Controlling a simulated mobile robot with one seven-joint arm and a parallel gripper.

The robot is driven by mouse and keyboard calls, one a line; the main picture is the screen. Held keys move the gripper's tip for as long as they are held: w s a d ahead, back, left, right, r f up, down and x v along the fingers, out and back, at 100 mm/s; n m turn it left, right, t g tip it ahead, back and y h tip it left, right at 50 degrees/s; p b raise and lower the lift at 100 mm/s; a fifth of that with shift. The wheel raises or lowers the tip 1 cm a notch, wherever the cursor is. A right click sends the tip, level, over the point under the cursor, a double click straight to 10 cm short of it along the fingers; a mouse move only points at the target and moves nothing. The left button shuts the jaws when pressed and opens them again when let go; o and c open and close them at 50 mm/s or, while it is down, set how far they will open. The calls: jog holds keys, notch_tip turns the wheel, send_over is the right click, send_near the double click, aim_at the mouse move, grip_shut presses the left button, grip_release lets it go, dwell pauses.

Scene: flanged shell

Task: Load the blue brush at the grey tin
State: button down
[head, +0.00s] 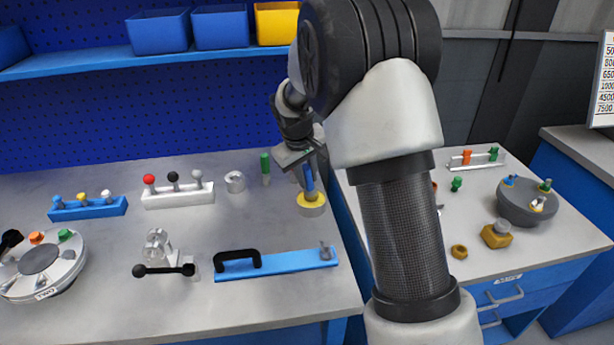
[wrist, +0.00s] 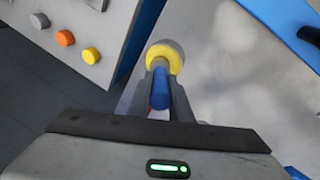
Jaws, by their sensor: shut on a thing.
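The blue brush (head: 309,181) is upright between the fingers of my gripper (head: 303,168). In the wrist view its blue handle (wrist: 160,88) lies between the two fingers of my gripper (wrist: 161,80), which is shut on it. A short round tin with a grey side (head: 312,211) and a yellow top stands under the brush. In the wrist view its yellow top (wrist: 176,63) shows just beyond the fingertips. The brush's lower end meets the yellow top in the picture; I cannot tell whether it touches. Another grey tin (head: 235,182) stands further left.
A green-handled thing (head: 265,168) stands close left of my gripper. A white rack (head: 178,199) and a blue rack (head: 88,211) hold knobbed pieces. A blue bar with a black handle (head: 290,264) lies in front. Yellow and grey pieces occupy the right bench (head: 472,233).

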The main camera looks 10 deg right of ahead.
aim_at(307, 166)
dwell(0.4)
jog(key=shift+r+p, duration=2.4)
jog(key=shift+r, duration=1.15)
